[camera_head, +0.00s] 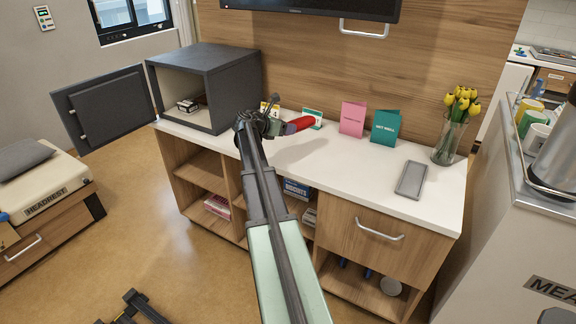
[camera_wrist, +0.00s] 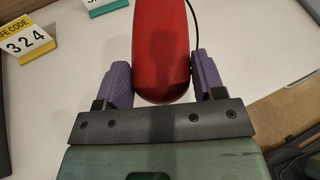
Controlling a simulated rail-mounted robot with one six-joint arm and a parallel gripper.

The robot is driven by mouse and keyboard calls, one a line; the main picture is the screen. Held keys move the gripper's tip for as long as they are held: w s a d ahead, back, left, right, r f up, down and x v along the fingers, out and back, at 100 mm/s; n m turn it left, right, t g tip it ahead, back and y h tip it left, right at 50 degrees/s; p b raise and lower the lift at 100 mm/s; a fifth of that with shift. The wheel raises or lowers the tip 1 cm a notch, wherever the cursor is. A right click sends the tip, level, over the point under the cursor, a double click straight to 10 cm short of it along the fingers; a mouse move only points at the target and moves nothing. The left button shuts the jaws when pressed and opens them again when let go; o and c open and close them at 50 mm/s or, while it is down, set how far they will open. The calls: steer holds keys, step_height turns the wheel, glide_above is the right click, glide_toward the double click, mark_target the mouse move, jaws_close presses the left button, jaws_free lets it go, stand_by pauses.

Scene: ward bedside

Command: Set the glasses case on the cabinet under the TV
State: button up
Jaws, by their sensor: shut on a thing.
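A red glasses case (camera_head: 297,131) is held above the white top of the wooden cabinet (camera_head: 333,150) under the TV (camera_head: 325,7). My gripper (camera_head: 278,127) is over the cabinet's back middle part. In the wrist view the red case (camera_wrist: 160,45) sits between the two purple finger pads of my gripper (camera_wrist: 163,80), which press on its sides. I cannot tell how far the case is from the cabinet top, or whether it touches. My arm hides part of the cabinet front.
An open grey safe (camera_head: 206,88) stands at the cabinet's left. A safe code sign (camera_wrist: 28,38) shows at the wrist view's left. White top between is clear.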

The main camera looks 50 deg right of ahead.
mark_target(285, 157)
step_height(285, 157, down, 10)
steer(key=b, duration=0.7)
steer(key=shift+f+b, duration=0.2)
steer(key=shift+b, duration=0.15)
steer(key=shift+r+p, duration=0.3)
steer(key=shift+f, duration=0.2)
steer(key=o, duration=0.9)
steer(key=shift+o, duration=0.2)
steer(key=shift+r, duration=0.2)
steer(key=p+v, duration=0.5)
steer(key=v, duration=0.7)
steer(key=s+a+f+m+t+y, duration=0.1)
steer(key=s+a+f+m+y, duration=0.2)
steer(key=a, duration=1.3)
steer(key=s+a+f+m+t+y, duration=0.1)
steer(key=s+a+f+m+y, duration=0.3)
steer(key=a, duration=1.2)
steer(key=s+a+f+m+t+y, duration=0.1)
steer(key=s+a+f+m+y, duration=0.2)
steer(key=a, duration=1.4)
steer(key=s+m+y, duration=0.3)
steer(key=s+m, duration=0.1)
steer(key=m, duration=0.2)
steer(key=shift+s+f+m, duration=0.2)
steer(key=shift+f+m, duration=0.1)
steer(key=shift+f, duration=0.05)
steer(key=shift+a, duration=0.1)
